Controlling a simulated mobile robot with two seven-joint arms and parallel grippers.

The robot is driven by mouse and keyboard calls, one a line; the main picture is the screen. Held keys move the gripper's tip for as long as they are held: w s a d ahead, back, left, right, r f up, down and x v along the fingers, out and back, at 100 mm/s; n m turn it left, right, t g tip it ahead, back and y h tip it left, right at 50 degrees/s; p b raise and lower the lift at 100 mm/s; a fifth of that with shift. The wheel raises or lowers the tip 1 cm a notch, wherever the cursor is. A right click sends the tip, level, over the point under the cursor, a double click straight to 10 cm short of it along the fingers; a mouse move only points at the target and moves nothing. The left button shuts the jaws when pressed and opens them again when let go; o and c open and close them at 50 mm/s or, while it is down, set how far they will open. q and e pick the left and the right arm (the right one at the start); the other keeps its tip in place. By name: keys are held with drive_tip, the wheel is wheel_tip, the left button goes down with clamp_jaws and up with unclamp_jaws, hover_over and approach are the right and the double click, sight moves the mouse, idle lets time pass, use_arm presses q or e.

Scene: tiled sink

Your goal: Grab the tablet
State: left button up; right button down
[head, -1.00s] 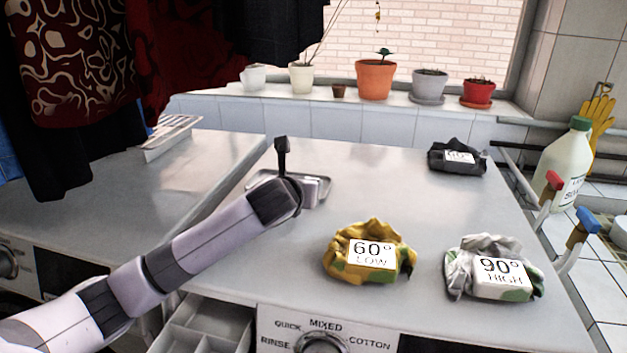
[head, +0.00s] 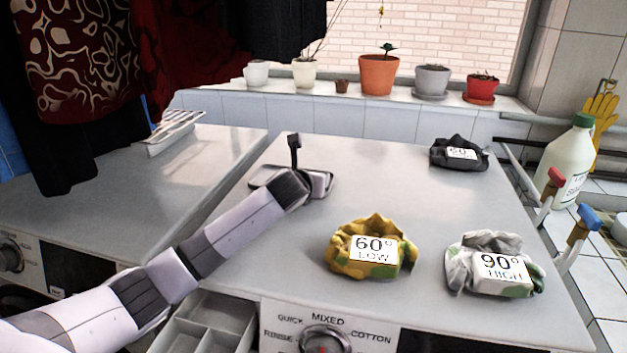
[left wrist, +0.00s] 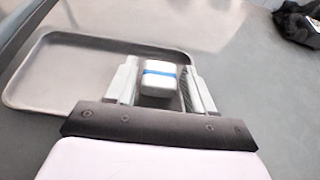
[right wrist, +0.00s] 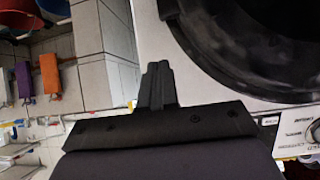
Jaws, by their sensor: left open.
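The tablet (left wrist: 158,78) is a small white block with a blue stripe. In the left wrist view it sits between the two fingers of my left gripper (left wrist: 160,72), over the right part of a shallow metal tray (left wrist: 48,72). The fingers are apart, one on each side of it; I cannot tell whether they touch it. In the head view the tray (head: 262,171) lies on the machine top, partly hidden by my left gripper, and the tablet is hidden. My right gripper (right wrist: 157,72) is shut and empty, away in front of a machine with a round dark door.
On the machine top (head: 385,190) lie a yellow bundle (head: 350,258) marked 60° LOW, a white bundle (head: 470,275) marked 90° HIGH and a dark bundle (head: 478,160). An open drawer (head: 205,325) juts out at the front. The middle of the top is clear.

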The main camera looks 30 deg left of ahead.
use_arm(q)
drive_tip(key=c, duration=0.7)
drive_tip(key=shift+r, duration=0.15)
wheel_tip(320, 180, up, 3)
drive_tip(key=shift+s+d+r, duration=0.1)
drive_tip(key=shift+s, duration=0.25)
drive_tip(key=s+d, duration=0.1)
drive_tip(key=s, duration=0.4)
drive_tip(key=s+d+b, duration=0.1)
drive_tip(key=s, duration=0.5)
drive_tip(key=s+d, duration=0.2)
drive_tip(key=s, duration=0.4)
drive_tip(key=shift+b, duration=0.3)
